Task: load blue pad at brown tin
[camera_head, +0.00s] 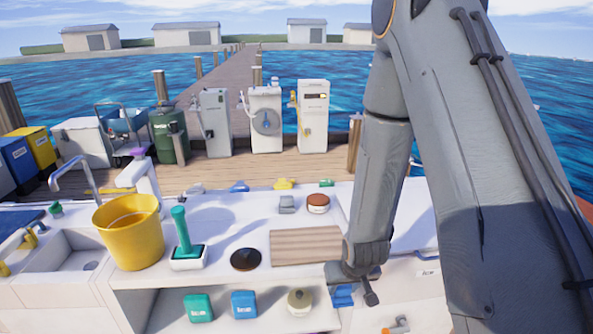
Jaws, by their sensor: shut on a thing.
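My gripper (362,287) is low at the front of the white counter, right of the wooden slatted board, and partly hidden by its own wrist. It is shut on a blue piece, which I take to be the blue pad (343,297), showing just left of the jaws. A round tin with a brown top and pale side (318,204) stands at the back of the counter, apart from the gripper. A dark brown round disc or open tin (245,259) lies left of the board. I cannot tell for certain which is the brown tin.
A yellow bucket (130,232), a green-handled brush (184,240) and a sink (75,258) are at the left. A grey block (288,204) is beside the brown-topped tin. The slatted board (306,246) is bare. A shelf below holds teal, blue and tan containers.

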